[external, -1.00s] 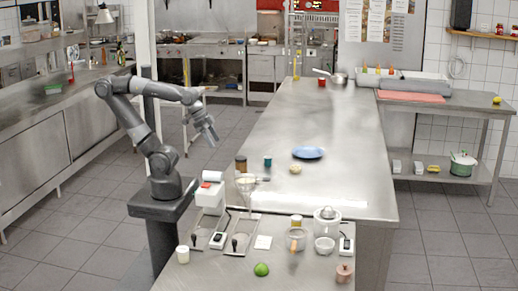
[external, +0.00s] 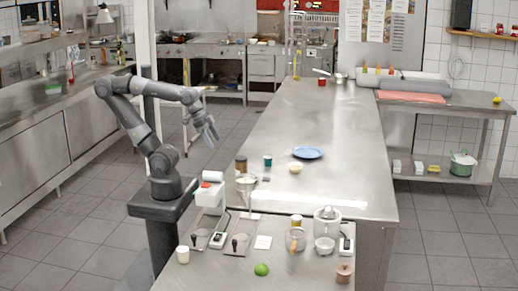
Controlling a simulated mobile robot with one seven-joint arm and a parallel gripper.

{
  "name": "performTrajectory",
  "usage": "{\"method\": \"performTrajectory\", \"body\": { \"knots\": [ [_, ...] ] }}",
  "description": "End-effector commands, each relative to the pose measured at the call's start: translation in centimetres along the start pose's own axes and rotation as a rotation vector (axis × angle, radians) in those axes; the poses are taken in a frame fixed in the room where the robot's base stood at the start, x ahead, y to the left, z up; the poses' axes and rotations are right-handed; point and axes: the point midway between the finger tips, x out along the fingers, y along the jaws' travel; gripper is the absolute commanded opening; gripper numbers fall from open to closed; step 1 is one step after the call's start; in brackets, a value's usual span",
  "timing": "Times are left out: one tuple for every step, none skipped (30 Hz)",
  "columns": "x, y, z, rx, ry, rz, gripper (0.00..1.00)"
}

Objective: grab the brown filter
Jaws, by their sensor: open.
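My gripper (external: 211,139) is open and empty. It hangs in the air left of the long steel table, fingers pointing down, well above and behind the front worktop. No object is plainly recognisable as the brown filter at this size. A small round brownish piece (external: 297,241) lies on the front worktop, left of the white juicer. A pinkish-brown pot-like item (external: 344,273) stands at the worktop's front right. A brown jar (external: 241,165) stands at the long table's left edge. My gripper is apart from all of these.
The front worktop (external: 220,275) also holds a white machine (external: 210,197), black-handled tools on trays, a glass funnel stand (external: 246,186), a green lime (external: 261,269), a white cup (external: 183,254) and the juicer (external: 327,220). A blue plate (external: 308,152) lies on the long table, whose middle is mostly clear.

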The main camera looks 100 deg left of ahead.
Motion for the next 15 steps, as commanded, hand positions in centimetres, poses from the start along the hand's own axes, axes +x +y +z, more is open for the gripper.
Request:
{"method": "performTrajectory", "body": {
  "knots": [
    [0.0, 0.0, 0.0, 0.000, 0.000, 0.000, 0.75],
    [0.0, 0.0, 0.0, 0.000, 0.000, 0.000, 0.75],
    [0.0, 0.0, -0.1, 0.001, -0.002, 0.000, 0.75],
    [0.1, 0.0, -0.1, 0.003, -0.006, -0.001, 0.75],
    [0.1, -0.1, -0.3, 0.005, -0.012, -0.001, 0.75],
    [0.2, -0.1, -0.5, 0.010, -0.024, -0.001, 0.75],
    [0.4, -0.2, -0.7, 0.015, -0.037, -0.002, 0.75],
    [0.6, -0.2, -1.0, 0.022, -0.053, -0.002, 0.75],
    [0.8, -0.3, -1.5, 0.033, -0.075, -0.003, 0.75],
    [1.1, -0.4, -1.9, 0.042, -0.096, -0.002, 0.75],
    [1.4, -0.6, -2.3, 0.052, -0.119, -0.002, 0.75],
    [1.8, -0.7, -2.8, 0.066, -0.150, -0.001, 0.75],
    [2.1, -0.8, -3.3, 0.078, -0.173, 0.000, 0.75],
    [2.5, -0.9, -3.7, 0.089, -0.198, 0.002, 0.75],
    [3.0, -1.1, -4.3, 0.105, -0.228, 0.005, 0.75]
  ]
}}
